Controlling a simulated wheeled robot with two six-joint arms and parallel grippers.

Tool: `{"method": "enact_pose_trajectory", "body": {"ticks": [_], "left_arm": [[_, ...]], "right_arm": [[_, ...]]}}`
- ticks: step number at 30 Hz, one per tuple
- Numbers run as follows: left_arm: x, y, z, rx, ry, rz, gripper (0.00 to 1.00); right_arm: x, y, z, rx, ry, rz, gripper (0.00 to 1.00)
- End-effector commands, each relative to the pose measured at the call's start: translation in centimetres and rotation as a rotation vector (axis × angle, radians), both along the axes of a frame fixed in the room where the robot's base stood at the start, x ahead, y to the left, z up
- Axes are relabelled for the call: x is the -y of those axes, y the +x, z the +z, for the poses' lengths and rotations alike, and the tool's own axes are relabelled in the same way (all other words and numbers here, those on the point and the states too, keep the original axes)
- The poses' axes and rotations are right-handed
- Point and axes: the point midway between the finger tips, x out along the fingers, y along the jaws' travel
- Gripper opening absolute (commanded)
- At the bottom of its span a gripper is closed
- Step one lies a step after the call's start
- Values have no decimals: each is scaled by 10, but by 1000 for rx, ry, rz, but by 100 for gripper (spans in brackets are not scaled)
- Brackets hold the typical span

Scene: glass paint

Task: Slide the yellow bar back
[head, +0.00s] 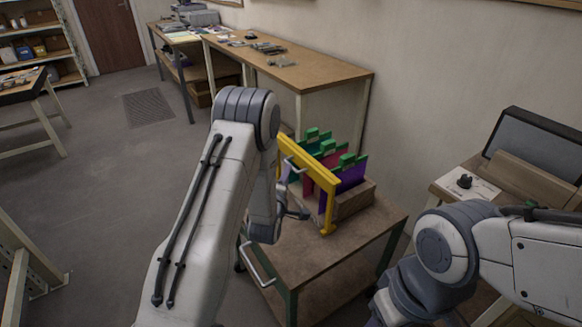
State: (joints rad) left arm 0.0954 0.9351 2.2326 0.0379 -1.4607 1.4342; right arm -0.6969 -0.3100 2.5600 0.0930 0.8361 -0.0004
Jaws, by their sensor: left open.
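The yellow bar (308,164) runs across the front of a wooden rack (354,200) on a small cart, with a leg reaching down at its right end. Behind it stand coloured panels (348,177), purple, red and teal, with green clips on top. My left gripper (302,214) is at the near left side of the rack, below the bar, partly hidden by my left arm. It is open; I cannot tell whether it touches the bar. My right arm comes in at the lower right, and its gripper is out of view.
The cart's wooden top (345,245) is bare in front of the rack and has a metal handle (258,264) at its left. A workbench (300,70) stands along the wall behind. A table with a dark-framed screen (535,145) is at the right.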

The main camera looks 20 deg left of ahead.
Motion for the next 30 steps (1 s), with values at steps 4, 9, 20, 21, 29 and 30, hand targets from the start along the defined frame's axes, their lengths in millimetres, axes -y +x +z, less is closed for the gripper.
{"method": "enact_pose_trajectory", "body": {"ticks": [4, 9, 20, 21, 29, 30], "left_arm": [[-4, 29, -3, 1, 1, 0, 45], [-7, 53, -7, 0, 1, 0, 45], [-9, 67, -10, -2, 2, -1, 45], [-9, 67, -10, -2, 2, -1, 45], [-9, 67, -10, -2, 2, -1, 0], [-9, 67, -10, -2, 2, -1, 0]], "right_arm": [[0, 0, 4, 0, 0, 0, 50], [0, 0, 6, 0, 0, 0, 50], [0, 0, 6, 0, 0, 0, 50], [0, 0, 6, 0, 0, 0, 50], [0, 0, 6, 0, 0, 0, 50], [0, 0, 6, 0, 0, 0, 50]]}}
